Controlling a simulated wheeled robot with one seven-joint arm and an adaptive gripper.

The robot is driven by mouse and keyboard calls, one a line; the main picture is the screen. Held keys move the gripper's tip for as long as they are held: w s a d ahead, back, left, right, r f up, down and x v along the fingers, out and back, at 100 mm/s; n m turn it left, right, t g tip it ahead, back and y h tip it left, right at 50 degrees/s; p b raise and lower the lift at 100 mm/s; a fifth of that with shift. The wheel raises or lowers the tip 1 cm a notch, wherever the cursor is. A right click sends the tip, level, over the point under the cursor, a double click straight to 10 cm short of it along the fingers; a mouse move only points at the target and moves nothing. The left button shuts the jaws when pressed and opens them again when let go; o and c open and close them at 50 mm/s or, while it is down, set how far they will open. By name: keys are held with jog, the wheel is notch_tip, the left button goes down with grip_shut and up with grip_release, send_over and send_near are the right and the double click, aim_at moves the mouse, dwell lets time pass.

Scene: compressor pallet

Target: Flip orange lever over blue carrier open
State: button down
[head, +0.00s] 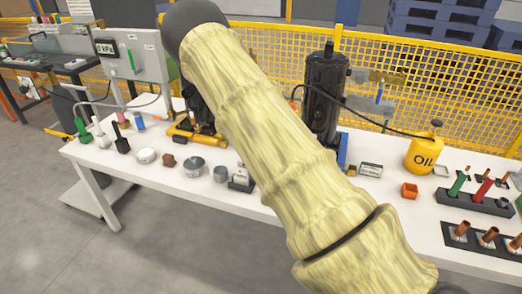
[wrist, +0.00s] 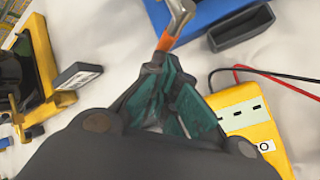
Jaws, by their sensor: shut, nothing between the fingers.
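In the wrist view an orange lever (wrist: 166,40) with a bent grey metal end stands at the top centre, over the blue carrier (wrist: 205,14). My gripper (wrist: 153,76) has teal fingers, closed and empty. Its tips are right at the lower end of the lever; I cannot tell whether they touch it. In the head view my arm covers the lever and my gripper. Only a blue edge of the carrier (head: 343,166) shows beside the arm, near the foot of a black cylinder (head: 325,92).
A black open box (wrist: 240,28) lies beside the carrier. A yellow meter (wrist: 250,118) with red and black leads lies right of my gripper. A labelled block (wrist: 78,76) and a yellow frame (wrist: 42,55) are at left. An oil can (head: 424,155) stands on the white table.

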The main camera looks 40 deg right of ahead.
jog(key=shift+r, duration=0.25)
jog(key=shift+r+p, duration=0.55)
jog(key=shift+p, duration=0.15)
jog(key=shift+a, duration=0.1)
jog(key=a+f+b+v, duration=0.1)
jog(key=a+v, duration=0.1)
jog(key=v, duration=1)
jog(key=shift+a+r, duration=0.25)
jog(key=shift+r, duration=0.05)
dwell(0.4)
